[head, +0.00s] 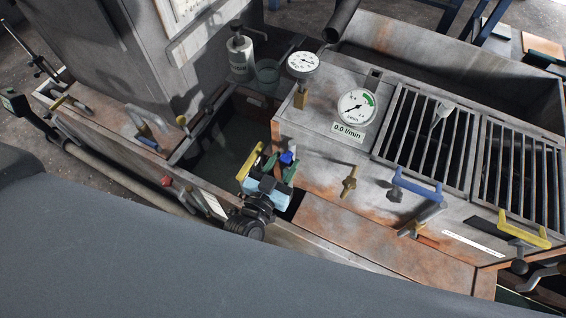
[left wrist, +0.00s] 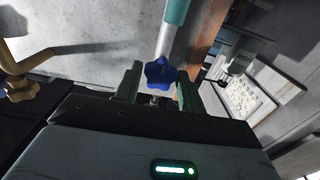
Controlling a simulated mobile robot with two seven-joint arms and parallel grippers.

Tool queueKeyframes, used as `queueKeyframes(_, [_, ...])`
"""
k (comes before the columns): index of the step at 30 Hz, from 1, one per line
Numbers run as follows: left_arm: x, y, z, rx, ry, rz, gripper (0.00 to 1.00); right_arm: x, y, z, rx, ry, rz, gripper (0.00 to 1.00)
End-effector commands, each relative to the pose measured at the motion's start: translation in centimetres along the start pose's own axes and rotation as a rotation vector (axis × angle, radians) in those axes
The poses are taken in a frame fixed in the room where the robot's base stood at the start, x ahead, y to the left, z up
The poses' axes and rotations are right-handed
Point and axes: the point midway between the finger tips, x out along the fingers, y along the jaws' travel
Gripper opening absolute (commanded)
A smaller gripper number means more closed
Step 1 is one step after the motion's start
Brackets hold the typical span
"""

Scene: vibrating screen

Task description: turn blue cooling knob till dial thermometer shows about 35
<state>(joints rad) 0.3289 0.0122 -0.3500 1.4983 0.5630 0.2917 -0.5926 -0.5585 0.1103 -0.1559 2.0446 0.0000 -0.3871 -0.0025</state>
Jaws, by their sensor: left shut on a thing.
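The blue cooling knob (head: 287,158) is a small lobed handwheel at the left end of the machine's front. My left gripper (head: 281,166) reaches up to it and is shut on it. In the left wrist view the knob (left wrist: 160,74) sits between the two green fingers, on a pale pipe. The dial thermometer (head: 303,63) is a white round dial on a brass stem above and behind the knob. Its needle and numbers are too small to read. My right gripper is not in view.
A brass valve (head: 349,182) and a blue handle (head: 417,187) stick out of the front to the right. A yellow pipe (left wrist: 22,70) lies left in the wrist view.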

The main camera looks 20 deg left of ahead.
Motion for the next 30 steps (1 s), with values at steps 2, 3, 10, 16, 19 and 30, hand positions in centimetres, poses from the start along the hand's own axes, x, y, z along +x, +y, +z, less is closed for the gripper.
queueKeyframes(2, [0.0,0.0,0.0,-0.002,0.0,0.0,0.17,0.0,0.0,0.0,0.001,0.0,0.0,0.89])
queueKeyframes(3, [0.0,0.0,0.0,-0.005,0.0,0.0,0.17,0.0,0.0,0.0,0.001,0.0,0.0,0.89])
queueKeyframes(10, [0.0,0.0,0.0,-0.067,0.0,0.0,0.17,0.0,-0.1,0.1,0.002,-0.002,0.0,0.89])
queueKeyframes(16, [0.0,0.0,0.1,-0.2,-0.001,0.0,0.17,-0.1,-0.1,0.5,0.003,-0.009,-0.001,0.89])
queueKeyframes(19, [0.0,0.0,0.1,-0.29,-0.001,0.0,0.17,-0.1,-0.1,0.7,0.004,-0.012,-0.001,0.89])
queueKeyframes(30, [-0.1,-0.1,0.2,-0.642,-0.002,0.001,0.17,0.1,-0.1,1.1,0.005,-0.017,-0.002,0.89])
